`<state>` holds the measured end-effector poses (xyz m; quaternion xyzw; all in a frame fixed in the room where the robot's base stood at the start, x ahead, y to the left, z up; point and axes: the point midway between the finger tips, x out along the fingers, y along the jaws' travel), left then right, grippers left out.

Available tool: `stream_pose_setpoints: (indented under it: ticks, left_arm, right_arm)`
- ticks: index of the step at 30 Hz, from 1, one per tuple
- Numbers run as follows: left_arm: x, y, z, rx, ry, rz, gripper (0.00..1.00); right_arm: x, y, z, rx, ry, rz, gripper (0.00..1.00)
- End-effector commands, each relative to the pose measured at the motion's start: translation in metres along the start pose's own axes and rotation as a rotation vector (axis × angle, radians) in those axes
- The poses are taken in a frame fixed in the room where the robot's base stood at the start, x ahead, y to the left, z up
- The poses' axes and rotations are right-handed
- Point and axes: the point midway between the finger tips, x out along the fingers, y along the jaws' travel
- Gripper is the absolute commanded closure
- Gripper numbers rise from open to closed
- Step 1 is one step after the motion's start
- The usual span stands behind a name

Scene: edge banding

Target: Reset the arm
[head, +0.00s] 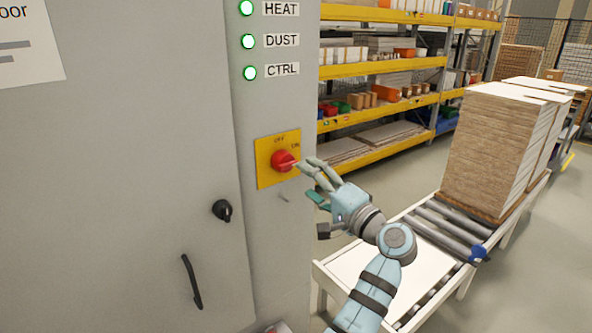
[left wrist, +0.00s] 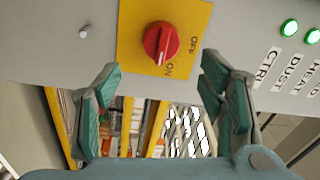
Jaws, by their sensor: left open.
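A red rotary switch (head: 284,161) sits on a yellow plate (head: 264,170) on the grey cabinet. Its white pointer is turned to the ON mark. My left gripper (head: 307,181) is open and empty just right of and below the switch. In the left wrist view the red switch (left wrist: 160,42) lies ahead of the spread fingers (left wrist: 159,68), apart from them. The HEAT (head: 247,8), DUST (head: 248,41) and CTRL (head: 250,73) lamps are lit green. My right gripper is not in view.
The cabinet door has a black lock knob (head: 222,210) and a black handle (head: 192,282). A roller conveyor (head: 442,232) with a tall stack of boards (head: 500,150) stands at right. Yellow shelving (head: 375,117) stands behind. Open floor shows between shelving and conveyor.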

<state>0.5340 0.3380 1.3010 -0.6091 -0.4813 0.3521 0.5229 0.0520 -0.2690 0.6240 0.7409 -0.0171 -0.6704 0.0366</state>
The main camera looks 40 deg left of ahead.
Motion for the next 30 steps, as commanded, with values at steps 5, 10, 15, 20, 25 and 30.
stream_pose_setpoints:
  ticks: [5, 10, 15, 20, 25, 30]
  left_arm:
    - [-0.029, 0.0, 0.0, 0.0, 0.001, 0.001, 0.37]
    - [-0.033, 0.0, 0.0, 0.0, 0.0, 0.0, 0.37]
    - [-0.033, 0.0, 0.0, 0.0, 0.0, 0.0, 0.37]
    - [-0.033, 0.0, 0.0, -0.001, 0.0, 0.0, 0.37]
    - [-0.038, 0.019, -0.038, -0.077, 0.165, 0.069, 0.37]
    - [-0.082, 0.151, -0.108, -0.171, 0.526, 0.442, 0.37]
  right_arm:
    - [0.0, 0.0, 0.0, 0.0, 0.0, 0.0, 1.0]
    - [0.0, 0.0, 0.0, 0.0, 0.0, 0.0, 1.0]
    - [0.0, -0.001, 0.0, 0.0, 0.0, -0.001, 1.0]
    - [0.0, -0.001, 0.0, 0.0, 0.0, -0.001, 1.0]
    - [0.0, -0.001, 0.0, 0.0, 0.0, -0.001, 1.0]
    - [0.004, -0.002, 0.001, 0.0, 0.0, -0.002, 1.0]
